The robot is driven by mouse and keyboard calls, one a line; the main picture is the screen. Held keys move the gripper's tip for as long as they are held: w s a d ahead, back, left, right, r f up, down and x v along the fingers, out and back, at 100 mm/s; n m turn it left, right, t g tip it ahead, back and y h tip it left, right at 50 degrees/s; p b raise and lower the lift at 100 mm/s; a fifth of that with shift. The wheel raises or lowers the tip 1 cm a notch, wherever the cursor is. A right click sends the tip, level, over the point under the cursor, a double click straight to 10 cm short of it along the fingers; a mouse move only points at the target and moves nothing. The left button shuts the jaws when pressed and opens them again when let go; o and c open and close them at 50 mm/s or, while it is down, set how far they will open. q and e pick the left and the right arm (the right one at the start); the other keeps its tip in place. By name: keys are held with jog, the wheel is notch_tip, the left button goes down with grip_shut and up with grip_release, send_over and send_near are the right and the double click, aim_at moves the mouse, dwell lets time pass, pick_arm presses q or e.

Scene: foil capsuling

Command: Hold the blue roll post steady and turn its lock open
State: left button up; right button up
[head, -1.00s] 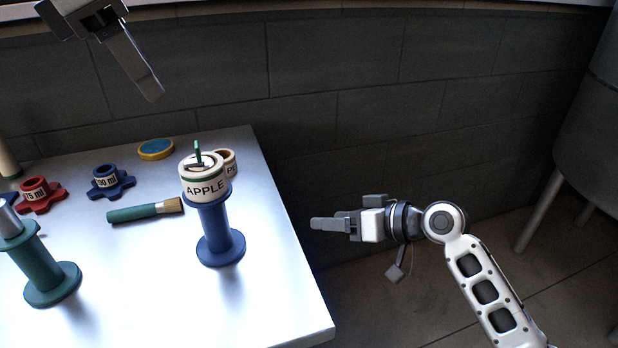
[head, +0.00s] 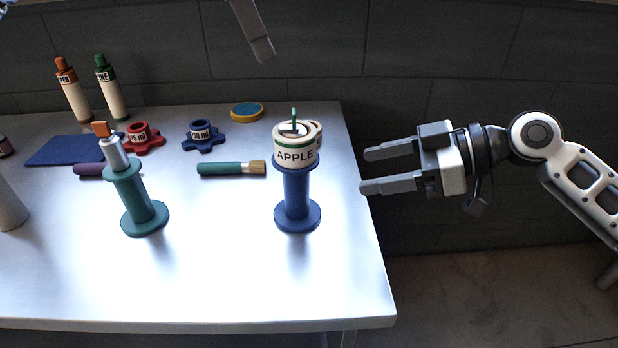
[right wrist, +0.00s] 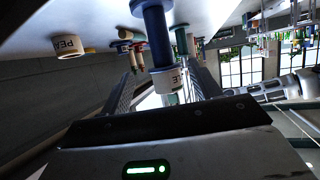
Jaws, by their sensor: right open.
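The blue roll post (head: 297,190) stands upright near the table's right edge. A cream roll labelled APPLE (head: 294,156) sits on it, with a green lever-like lock (head: 294,117) standing up on top. My right gripper (head: 371,170) is open and empty, right of the post and apart from it, fingers pointing left. In the right wrist view the post (right wrist: 156,38) and APPLE roll (right wrist: 166,82) appear upside down, in line with the gap between my open fingers (right wrist: 161,75). Only one finger of my left gripper (head: 252,30) shows, high above and behind the table.
A teal post (head: 138,195) stands left. A brush (head: 230,169), a blue star knob (head: 202,137), a red one (head: 141,139) and a yellow-blue disc (head: 247,112) lie behind. The table's front is clear.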

aim_at(297, 183)
jog(key=x, duration=1.3)
jog(key=shift+w+a+f, duration=0.15)
jog(key=shift+a, duration=0.2)
grip_shut()
